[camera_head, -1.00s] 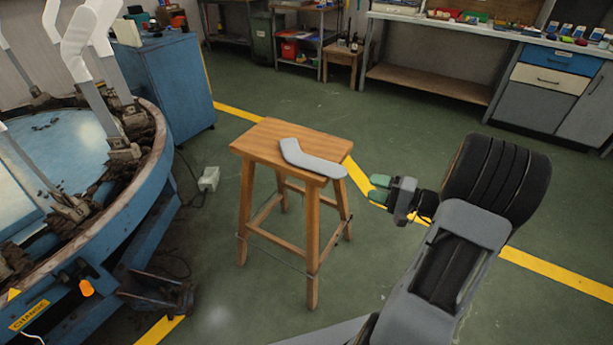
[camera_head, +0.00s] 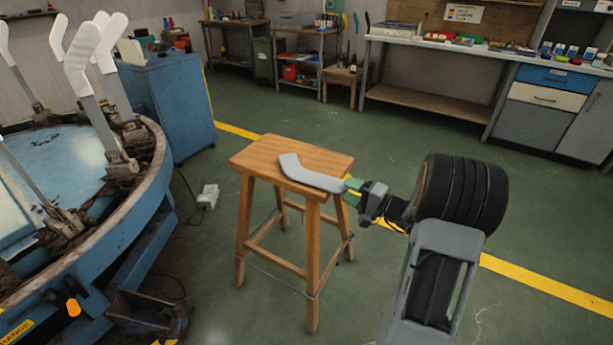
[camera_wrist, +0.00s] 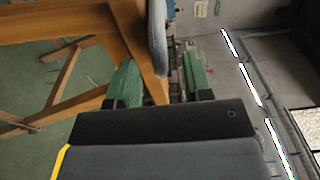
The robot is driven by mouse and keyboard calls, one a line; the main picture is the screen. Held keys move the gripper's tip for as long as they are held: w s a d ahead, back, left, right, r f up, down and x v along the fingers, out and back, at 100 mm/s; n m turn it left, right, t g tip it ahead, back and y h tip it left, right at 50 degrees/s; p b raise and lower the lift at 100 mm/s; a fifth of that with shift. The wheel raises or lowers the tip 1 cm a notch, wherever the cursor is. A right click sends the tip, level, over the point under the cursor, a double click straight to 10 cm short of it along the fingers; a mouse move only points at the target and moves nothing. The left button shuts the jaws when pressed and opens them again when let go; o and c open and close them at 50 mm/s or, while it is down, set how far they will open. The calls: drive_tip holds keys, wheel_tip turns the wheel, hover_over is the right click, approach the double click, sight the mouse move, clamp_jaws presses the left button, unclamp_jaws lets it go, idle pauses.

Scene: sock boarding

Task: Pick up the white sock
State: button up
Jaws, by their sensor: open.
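The sock (camera_head: 311,176) looks pale grey-white and lies flat and bent on top of the wooden stool (camera_head: 260,151), its near right end reaching the stool's right edge. My gripper (camera_head: 350,188) is at that edge, right by the sock's end. In the wrist view the green fingers of my gripper (camera_wrist: 160,82) are apart, and the sock (camera_wrist: 157,38) shows edge-on, running down towards the gap between them. The wooden stool (camera_wrist: 60,22) fills the upper left there. I cannot tell whether a finger touches the sock.
A round blue machine (camera_head: 150,185) with several upright white sock forms stands at the left. A blue cabinet (camera_head: 170,103) is behind it. A workbench (camera_head: 450,50) runs along the back right. The green floor around the stool is mostly clear.

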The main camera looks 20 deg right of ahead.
drive_tip(key=shift+x, duration=1.5)
drive_tip(key=shift+c, duration=0.4)
drive_tip(key=c, duration=0.7)
